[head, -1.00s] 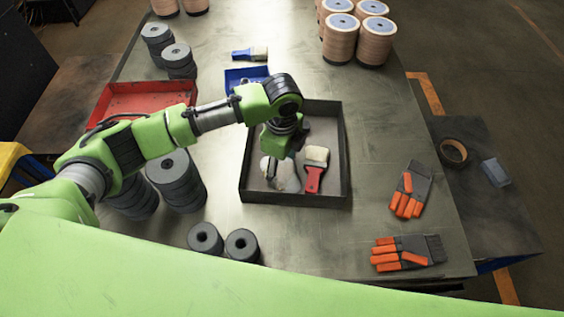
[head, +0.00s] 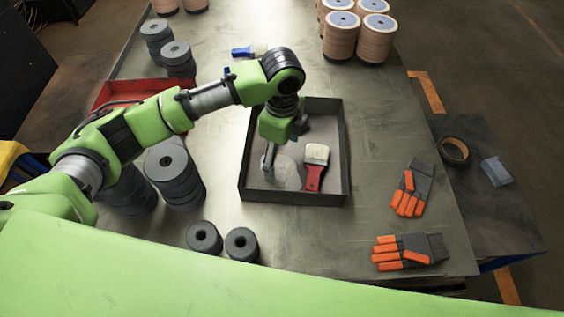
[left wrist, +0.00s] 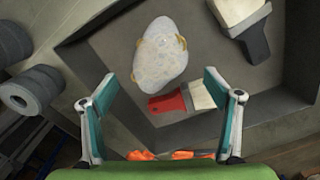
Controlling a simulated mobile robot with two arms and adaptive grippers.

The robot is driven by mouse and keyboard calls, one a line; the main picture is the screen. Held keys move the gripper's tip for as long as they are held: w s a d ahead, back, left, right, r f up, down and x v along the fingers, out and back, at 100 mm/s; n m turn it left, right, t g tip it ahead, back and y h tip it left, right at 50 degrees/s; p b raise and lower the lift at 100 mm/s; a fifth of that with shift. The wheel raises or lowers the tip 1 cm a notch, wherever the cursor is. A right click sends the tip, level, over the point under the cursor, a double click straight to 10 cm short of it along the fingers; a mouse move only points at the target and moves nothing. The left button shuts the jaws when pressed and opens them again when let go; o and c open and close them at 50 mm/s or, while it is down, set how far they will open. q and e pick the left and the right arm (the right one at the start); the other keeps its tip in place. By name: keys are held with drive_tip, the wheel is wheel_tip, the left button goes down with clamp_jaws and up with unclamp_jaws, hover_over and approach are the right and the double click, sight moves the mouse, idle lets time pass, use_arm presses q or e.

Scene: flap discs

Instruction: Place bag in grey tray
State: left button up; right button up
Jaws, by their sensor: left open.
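The whitish, see-through bag (head: 288,174) lies on the floor of the dark grey tray (head: 346,170), in its front left part. The left wrist view shows the bag (left wrist: 164,56) whole, with yellowish bits at its edges. My left gripper (head: 268,160) is over the tray at the bag's left side in the head view. My right gripper is in neither view.
A red-handled brush (head: 315,168) lies beside the bag in the tray. A dark-handled brush (left wrist: 242,18) is also in the tray. Stacked grey discs (head: 175,178) stand left, a red tray (head: 120,93) behind them. Gloves (head: 412,188) lie right; the table between is clear.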

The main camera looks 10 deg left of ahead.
sight(282, 164)
use_arm(q)
wheel_tip(282, 164, up, 8)
drive_tip(key=b, duration=0.1)
drive_tip(key=shift+f, duration=0.25)
idle(0.4)
